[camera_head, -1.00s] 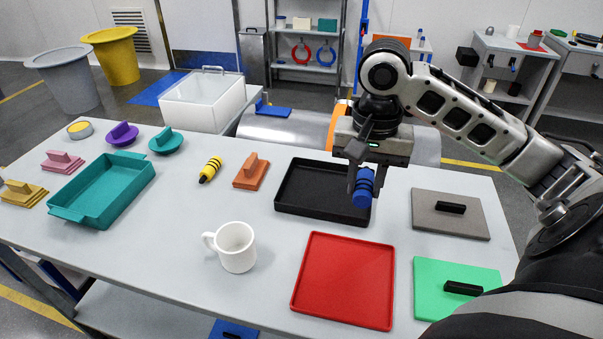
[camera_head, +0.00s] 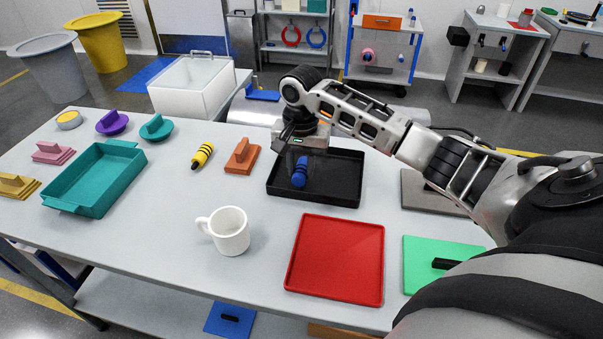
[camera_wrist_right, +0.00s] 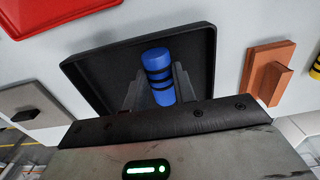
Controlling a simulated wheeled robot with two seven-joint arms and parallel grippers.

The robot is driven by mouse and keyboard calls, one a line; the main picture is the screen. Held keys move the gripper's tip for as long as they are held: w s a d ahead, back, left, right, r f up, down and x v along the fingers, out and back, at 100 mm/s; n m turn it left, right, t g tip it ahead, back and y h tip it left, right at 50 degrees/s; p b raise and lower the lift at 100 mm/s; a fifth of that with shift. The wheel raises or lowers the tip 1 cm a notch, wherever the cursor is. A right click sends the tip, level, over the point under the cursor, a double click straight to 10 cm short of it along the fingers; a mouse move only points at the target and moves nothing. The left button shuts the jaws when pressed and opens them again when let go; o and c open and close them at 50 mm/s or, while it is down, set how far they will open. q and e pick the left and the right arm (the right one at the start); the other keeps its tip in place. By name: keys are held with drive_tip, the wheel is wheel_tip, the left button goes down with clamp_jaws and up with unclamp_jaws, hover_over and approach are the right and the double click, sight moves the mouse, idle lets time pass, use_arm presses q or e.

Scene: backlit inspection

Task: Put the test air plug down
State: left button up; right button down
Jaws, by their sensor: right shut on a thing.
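The test air plug looks to be the blue cylinder with black bands (camera_head: 300,175). My right gripper (camera_head: 298,165) is shut on it, over the left part of the black tray (camera_head: 335,194). In the right wrist view the plug (camera_wrist_right: 157,68) stands between the two grey fingers (camera_wrist_right: 158,88), with the black tray (camera_wrist_right: 88,70) behind it. I cannot tell whether the plug touches the tray floor. My left gripper is not in view.
A red tray (camera_head: 335,260) and a white mug (camera_head: 230,232) stand in front. An orange handled block (camera_head: 242,156) and a yellow black-banded cylinder (camera_head: 202,155) lie left of the black tray. A teal tray (camera_head: 95,180) is farther left. The table between mug and teal tray is clear.

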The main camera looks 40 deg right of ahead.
sight(302, 170)
drive_tip(key=shift+f, duration=1.2)
drive_tip(key=c, duration=1.1)
unclamp_jaws()
drive_tip(key=shift+s+f, duration=0.1)
wheel_tip(302, 170, up, 12)
drive_tip(key=shift+r, duration=0.15)
drive_tip(key=shift+s, duration=0.1)
